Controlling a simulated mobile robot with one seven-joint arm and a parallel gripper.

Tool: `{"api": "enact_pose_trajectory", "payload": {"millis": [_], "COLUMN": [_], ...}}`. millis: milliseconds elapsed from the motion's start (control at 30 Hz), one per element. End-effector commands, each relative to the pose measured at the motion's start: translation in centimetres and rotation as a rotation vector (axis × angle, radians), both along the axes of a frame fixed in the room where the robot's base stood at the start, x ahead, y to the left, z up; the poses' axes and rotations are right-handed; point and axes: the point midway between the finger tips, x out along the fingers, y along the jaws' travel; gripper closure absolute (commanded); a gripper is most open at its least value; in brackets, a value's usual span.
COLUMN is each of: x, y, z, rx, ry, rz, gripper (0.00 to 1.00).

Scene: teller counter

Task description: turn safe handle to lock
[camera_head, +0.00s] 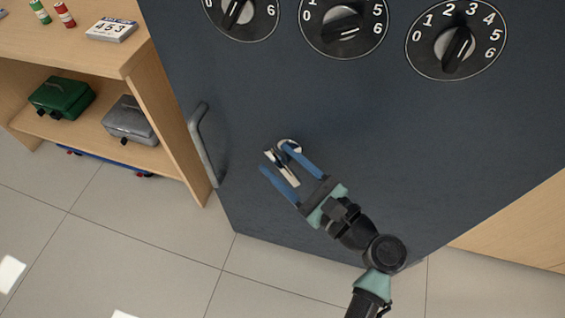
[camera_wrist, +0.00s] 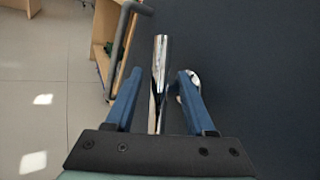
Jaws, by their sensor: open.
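The safe (camera_head: 380,150) has a dark blue-grey front face. Its shiny chrome lever handle (camera_head: 282,169) sits low on this face, with a round base partly hidden by a finger. My gripper (camera_head: 275,157) is open, with its two blue fingers on either side of the lever. In the wrist view the lever (camera_wrist: 159,80) stands between the fingers of my gripper (camera_wrist: 160,74), with a gap visible on each side. The round base (camera_wrist: 192,78) shows partly behind the right finger.
Several-numbered black dials (camera_head: 456,50) line the face above the handle. A grey pull bar (camera_head: 204,150) stands out at the left edge. A wooden shelf (camera_head: 160,120) at left holds a green box (camera_head: 62,96) and a grey box (camera_head: 130,120). Tiled floor (camera_head: 110,235) is clear.

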Motion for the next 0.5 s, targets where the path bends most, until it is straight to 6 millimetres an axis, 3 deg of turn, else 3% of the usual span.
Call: {"api": "enact_pose_trajectory", "payload": {"millis": [133, 433, 500], "x": [-0.01, -0.03, -0.03], "y": [0.00, -0.01, -0.02], "z": [0.00, -0.02, -0.01], "rx": [0.000, 0.000, 0.000], "ry": [0.000, 0.000, 0.000], "rz": [0.001, 0.001, 0.001], "gripper": [0.45, 0.99, 1.00]}}
